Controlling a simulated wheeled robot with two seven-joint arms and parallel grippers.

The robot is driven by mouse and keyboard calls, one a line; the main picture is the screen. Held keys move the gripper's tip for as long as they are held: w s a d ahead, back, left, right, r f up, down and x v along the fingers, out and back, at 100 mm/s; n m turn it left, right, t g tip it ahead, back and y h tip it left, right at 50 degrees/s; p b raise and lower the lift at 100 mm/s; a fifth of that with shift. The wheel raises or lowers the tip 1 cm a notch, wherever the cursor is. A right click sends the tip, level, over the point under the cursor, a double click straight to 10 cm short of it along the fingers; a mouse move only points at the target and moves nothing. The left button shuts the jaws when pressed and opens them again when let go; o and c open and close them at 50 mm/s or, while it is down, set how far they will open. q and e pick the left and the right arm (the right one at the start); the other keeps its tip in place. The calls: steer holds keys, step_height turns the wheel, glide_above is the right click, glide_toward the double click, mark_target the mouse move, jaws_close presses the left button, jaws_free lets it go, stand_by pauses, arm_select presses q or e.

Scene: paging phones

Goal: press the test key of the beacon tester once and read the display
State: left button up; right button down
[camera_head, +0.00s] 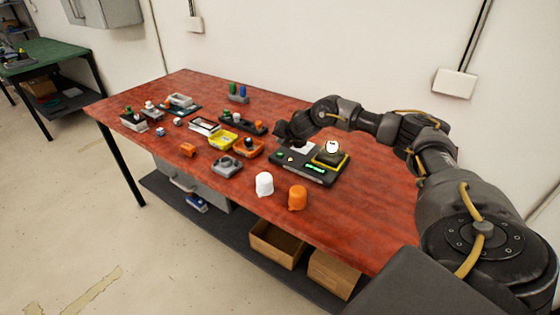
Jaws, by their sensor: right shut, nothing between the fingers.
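The beacon tester (318,180) is a flat black box on the red table, right of the middle. Its display (315,169) is lit green, but the characters are too small to read. A yellow-edged black block with a white, bright dome (332,147) sits at its right side. A small yellowish mark shows left of the display; I cannot tell which part is the test key. My right gripper (288,139) is shut and empty, at the tester's back left corner, partly hiding it. I cannot tell whether it touches. My left gripper is not in view.
A white cap (264,184) and an orange cap (297,198) stand in front of the tester. A grey device (227,165), a yellow tray (222,141) and an orange tray (248,153) lie to its left. The table's right front is clear.

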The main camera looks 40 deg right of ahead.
mark_target(282, 156)
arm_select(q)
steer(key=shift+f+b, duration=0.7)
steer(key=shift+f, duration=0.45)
arm_select(e)
steer(key=shift+f, duration=1.55)
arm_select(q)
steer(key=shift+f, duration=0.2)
arm_select(e)
steer(key=shift+f, duration=0.4)
arm_select(q)
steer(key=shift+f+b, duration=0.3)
steer(key=shift+b, duration=0.2)
arm_select(e)
steer(key=shift+f, duration=0.5)
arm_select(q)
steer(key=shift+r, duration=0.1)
arm_select(e)
steer(key=shift+r, duration=0.15)
arm_select(q)
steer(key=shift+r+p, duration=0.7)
steer(key=shift+p, duration=0.1)
arm_select(e)
steer(key=shift+r, duration=0.75)
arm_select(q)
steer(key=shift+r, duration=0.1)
arm_select(e)
steer(key=shift+r, duration=0.1)
